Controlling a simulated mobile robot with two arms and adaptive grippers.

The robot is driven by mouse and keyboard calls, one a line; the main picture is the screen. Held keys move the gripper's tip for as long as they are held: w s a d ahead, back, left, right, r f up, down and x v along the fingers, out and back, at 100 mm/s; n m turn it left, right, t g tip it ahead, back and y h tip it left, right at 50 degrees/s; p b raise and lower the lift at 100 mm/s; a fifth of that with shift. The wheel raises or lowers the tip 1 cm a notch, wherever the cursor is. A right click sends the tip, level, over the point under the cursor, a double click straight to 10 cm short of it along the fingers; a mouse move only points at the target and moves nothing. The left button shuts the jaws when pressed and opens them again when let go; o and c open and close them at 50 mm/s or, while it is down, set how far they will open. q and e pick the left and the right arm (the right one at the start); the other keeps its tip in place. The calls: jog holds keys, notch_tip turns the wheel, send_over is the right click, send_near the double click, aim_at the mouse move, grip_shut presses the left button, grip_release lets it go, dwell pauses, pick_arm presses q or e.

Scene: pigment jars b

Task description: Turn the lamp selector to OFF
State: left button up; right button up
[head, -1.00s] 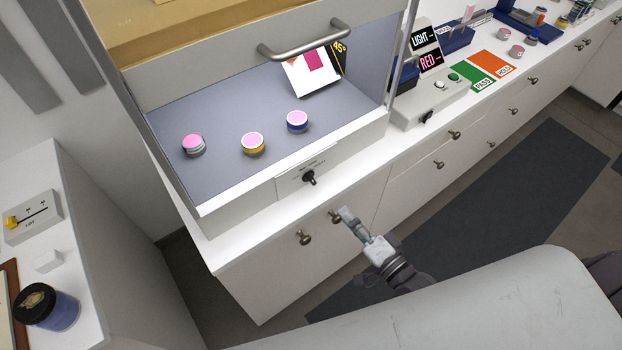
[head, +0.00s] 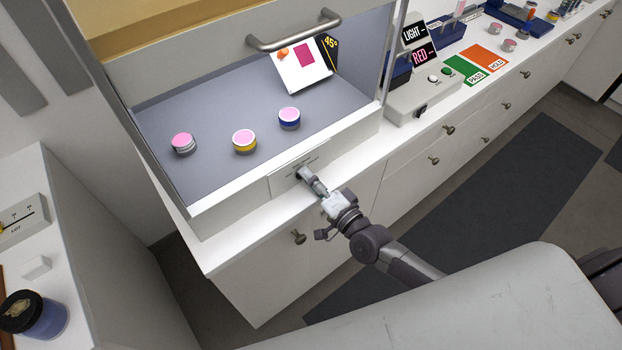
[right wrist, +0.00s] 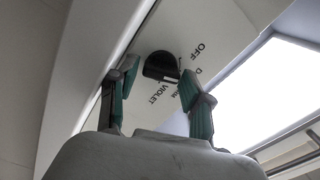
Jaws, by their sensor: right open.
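The lamp selector is a black knob (right wrist: 160,66) on the pale front panel of the lit booth. In the right wrist view the words OFF and VIOLET and a partly hidden label stand around it. I cannot tell for sure which label it points to. My right gripper (head: 307,177) is at the panel in the head view and hides most of the knob. In the right wrist view its green-padded fingers (right wrist: 158,78) are open, one on each side of the knob. Contact is not clear. My left gripper is not in view.
The booth floor holds a pink-topped jar (head: 183,144), a yellow-banded jar (head: 244,141) and a blue-banded jar (head: 289,118). A metal handle (head: 295,35) crosses above. A control box (head: 424,97) stands to the right on the counter. Drawer knobs (head: 298,237) stick out below.

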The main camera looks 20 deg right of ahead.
jog(key=c, duration=0.9)
jog(key=shift+o, duration=0.2)
jog(key=shift+n, duration=0.3)
jog(key=n+p, duration=0.1)
jog(key=n, duration=0.1)
jog(key=shift+r+n, duration=0.1)
jog(key=shift+n, duration=0.3)
jog(key=shift+a+n+p, duration=0.1)
jog(key=shift+n+p, duration=0.3)
jog(key=shift+n, duration=1.8)
jog(key=o, duration=0.9)
jog(key=shift+c, duration=0.2)
